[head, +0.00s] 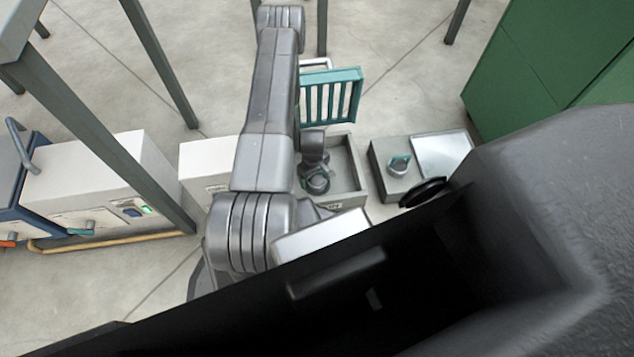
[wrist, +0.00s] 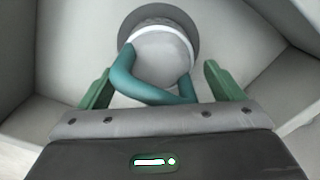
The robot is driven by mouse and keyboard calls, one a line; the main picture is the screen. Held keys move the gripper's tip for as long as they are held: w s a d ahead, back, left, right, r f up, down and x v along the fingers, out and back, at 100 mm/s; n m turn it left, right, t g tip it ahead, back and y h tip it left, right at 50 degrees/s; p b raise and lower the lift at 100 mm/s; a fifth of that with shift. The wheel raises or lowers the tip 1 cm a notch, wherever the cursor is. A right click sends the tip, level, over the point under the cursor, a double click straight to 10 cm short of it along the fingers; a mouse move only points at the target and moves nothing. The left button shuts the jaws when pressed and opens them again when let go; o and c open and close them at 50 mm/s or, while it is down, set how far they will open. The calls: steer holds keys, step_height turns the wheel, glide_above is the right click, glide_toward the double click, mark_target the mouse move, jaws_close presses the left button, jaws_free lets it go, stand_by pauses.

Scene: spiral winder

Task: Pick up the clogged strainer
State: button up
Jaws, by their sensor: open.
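In the wrist view, a round grey body with a white ring and a bent teal handle (wrist: 150,92) sits in a grey box; it appears to be the strainer. I cannot tell from its surface whether it is clogged. My gripper (wrist: 161,86) is open, with one green finger on each side of the handle. The fingers look apart from it. In the head view, my gripper (head: 316,180) is down inside the open grey box (head: 352,170), and my arm and wrist hide most of the strainer.
A teal slatted rack (head: 333,95) stands behind the box. A white cabinet (head: 110,185) and grey post stand left. A green cabinet (head: 550,60) is back right.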

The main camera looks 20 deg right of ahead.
steer(key=shift+f, duration=0.2)
steer(key=shift+c, duration=0.2)
steer(key=c, duration=1.1)
steer(key=shift+r, duration=0.1)
